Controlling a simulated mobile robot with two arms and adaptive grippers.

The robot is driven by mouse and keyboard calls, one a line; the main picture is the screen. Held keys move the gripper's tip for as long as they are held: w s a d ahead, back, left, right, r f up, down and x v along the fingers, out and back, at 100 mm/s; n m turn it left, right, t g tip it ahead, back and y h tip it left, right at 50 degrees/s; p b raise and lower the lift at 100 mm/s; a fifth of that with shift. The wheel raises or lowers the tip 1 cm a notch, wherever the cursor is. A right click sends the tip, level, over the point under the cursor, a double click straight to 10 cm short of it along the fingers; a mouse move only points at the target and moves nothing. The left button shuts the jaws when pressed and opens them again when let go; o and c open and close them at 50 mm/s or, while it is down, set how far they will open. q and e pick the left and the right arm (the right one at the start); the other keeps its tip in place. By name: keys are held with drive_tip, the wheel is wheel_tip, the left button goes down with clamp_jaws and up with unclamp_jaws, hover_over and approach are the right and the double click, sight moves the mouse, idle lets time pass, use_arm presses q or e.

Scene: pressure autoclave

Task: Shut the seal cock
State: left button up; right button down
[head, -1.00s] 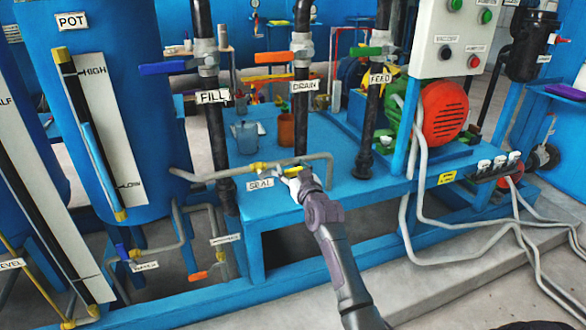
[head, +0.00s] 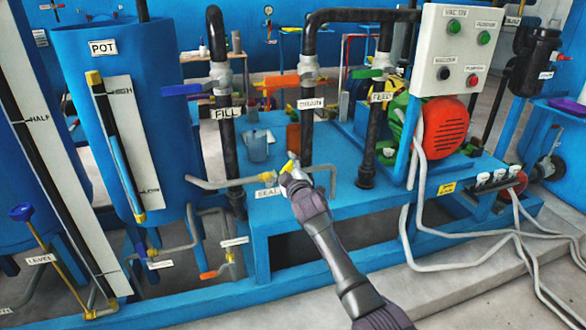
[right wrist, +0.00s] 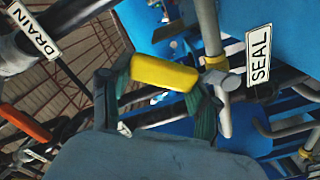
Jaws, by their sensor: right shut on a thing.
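The seal cock is on a thin grey pipe (head: 225,183) at the front edge of the blue bench, beside the SEAL label (head: 267,193). My right gripper (head: 290,172) is at its yellow handle (head: 291,162). In the right wrist view the handle (right wrist: 164,73) lies between the two dark finger pads, and the gripper (right wrist: 162,92) is shut on it. There the handle points crosswise to the grey pipe (right wrist: 210,32), near the SEAL label (right wrist: 259,54). My fingers partly hide the cock in the head view. My left gripper is not in view.
Black pipes labelled FILL (head: 228,140), DRAIN (head: 307,135) and FEED (head: 371,150) stand behind. Their levers are blue (head: 182,89), orange (head: 281,80) and green (head: 366,73). A blue-grey cup (head: 256,147) is on the bench. Cables (head: 440,217) hang at the right.

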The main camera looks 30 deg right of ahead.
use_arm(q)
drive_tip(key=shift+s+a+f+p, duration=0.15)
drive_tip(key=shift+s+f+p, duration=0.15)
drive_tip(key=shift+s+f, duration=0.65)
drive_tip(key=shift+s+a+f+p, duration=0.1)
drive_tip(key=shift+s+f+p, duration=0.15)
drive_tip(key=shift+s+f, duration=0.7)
use_arm(e)
drive_tip(key=shift+w+a+r+n, duration=0.25)
drive_tip(key=shift+a+n, duration=0.7)
drive_tip(key=shift+n, duration=0.4)
drive_tip(key=shift+w+a+r+n, duration=0.2)
drive_tip(key=shift+a+n, duration=0.7)
drive_tip(key=shift+n, duration=0.5)
drive_tip(key=shift+w+a+r+n, duration=0.25)
drive_tip(key=shift+a+n, duration=0.7)
drive_tip(key=shift+n, duration=0.4)
drive_tip(key=shift+f, duration=0.1)
drive_tip(key=shift+c, duration=1.2)
unclamp_jaws()
drive_tip(key=shift+a, duration=0.1)
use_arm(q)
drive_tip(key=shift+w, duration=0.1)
use_arm(e)
drive_tip(key=v, duration=1.2)
